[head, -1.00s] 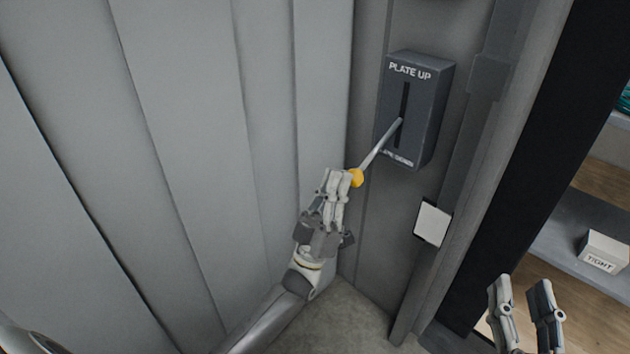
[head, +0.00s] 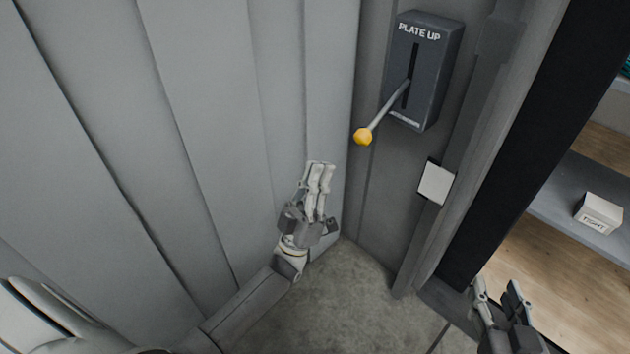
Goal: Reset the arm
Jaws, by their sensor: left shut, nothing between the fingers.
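My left gripper (head: 320,166) is shut and empty in the middle of the head view, in front of the grey ribbed wall. It is apart from the lever, below and to the left of its yellow knob (head: 363,137). The lever (head: 388,108) comes out of a slot in a dark grey box (head: 424,72) marked "PLATE UP" and slants down to the left. A lower label on the box is partly hidden by the lever. My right gripper (head: 497,287) is at the lower right, its two fingers apart with nothing between them.
The ribbed wall (head: 200,110) fills the left side. A white card (head: 436,183) hangs on the grey post below the box. At the right, past a dark upright, a white box (head: 599,214) stands on a grey shelf. Bare floor (head: 340,295) shows below.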

